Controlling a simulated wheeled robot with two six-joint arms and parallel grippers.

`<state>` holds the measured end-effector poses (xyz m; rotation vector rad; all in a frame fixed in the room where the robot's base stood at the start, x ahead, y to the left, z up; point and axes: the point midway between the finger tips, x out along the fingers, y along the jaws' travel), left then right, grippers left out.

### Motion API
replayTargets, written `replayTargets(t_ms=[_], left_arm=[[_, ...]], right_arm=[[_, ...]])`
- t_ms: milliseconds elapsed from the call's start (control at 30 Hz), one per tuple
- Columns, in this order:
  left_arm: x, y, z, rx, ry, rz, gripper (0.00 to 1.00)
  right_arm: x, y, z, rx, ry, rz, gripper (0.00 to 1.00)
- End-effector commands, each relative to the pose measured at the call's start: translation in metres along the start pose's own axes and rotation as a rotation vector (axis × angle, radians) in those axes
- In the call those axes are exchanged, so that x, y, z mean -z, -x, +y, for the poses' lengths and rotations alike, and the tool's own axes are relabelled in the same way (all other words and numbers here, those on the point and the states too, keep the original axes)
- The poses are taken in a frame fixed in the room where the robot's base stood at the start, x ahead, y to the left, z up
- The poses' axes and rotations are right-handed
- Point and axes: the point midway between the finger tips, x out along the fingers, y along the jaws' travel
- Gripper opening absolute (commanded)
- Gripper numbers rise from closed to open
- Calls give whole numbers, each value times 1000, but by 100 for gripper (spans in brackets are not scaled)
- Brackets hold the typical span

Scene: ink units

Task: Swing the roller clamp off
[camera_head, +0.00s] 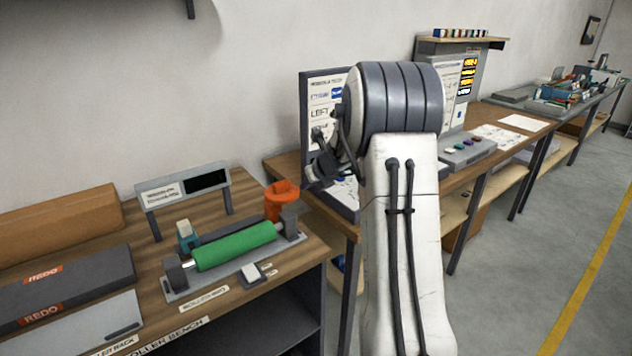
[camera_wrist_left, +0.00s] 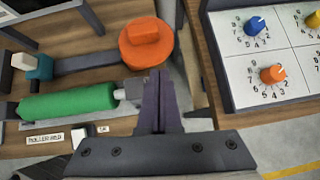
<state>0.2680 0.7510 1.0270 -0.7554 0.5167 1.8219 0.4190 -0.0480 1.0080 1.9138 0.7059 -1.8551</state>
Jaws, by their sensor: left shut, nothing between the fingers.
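The roller clamp shows as a dark bar (camera_wrist_left: 85,62) running from a teal block to a round orange knob (camera_wrist_left: 145,42). In the head view the orange knob (camera_head: 283,200) stands at the right end of the green roller (camera_head: 236,246), and the teal block (camera_head: 188,239) stands behind the roller's left part. The bar lies along the roller's far side. My left gripper (camera_wrist_left: 158,78) is shut and empty, its fingertips just beside the knob's lower right edge. I cannot tell whether they touch it. In the head view the left gripper (camera_head: 320,175) is partly hidden by its own wrist.
The roller sits in a grey cradle (camera_head: 180,291) on the wooden bench. A display box (camera_head: 185,187) stands behind it, and dark REDO cases (camera_head: 60,285) lie to the left. A dial panel (camera_wrist_left: 270,85) is close on the right, beyond a gap between benches.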

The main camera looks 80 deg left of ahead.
Motion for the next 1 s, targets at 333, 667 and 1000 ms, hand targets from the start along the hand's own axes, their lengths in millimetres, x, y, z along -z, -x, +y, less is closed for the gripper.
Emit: replayTargets(t_ms=[333,667,1000], left_arm=[[-1,47,-2,-1,-1,1,0],[1,50,-3,-1,-1,2,0],[0,50,-4,1,-3,1,0]], right_arm=[[0,7,0,0,0,0,77],[0,7,0,0,0,-1,77],[0,7,0,0,0,-1,77]])
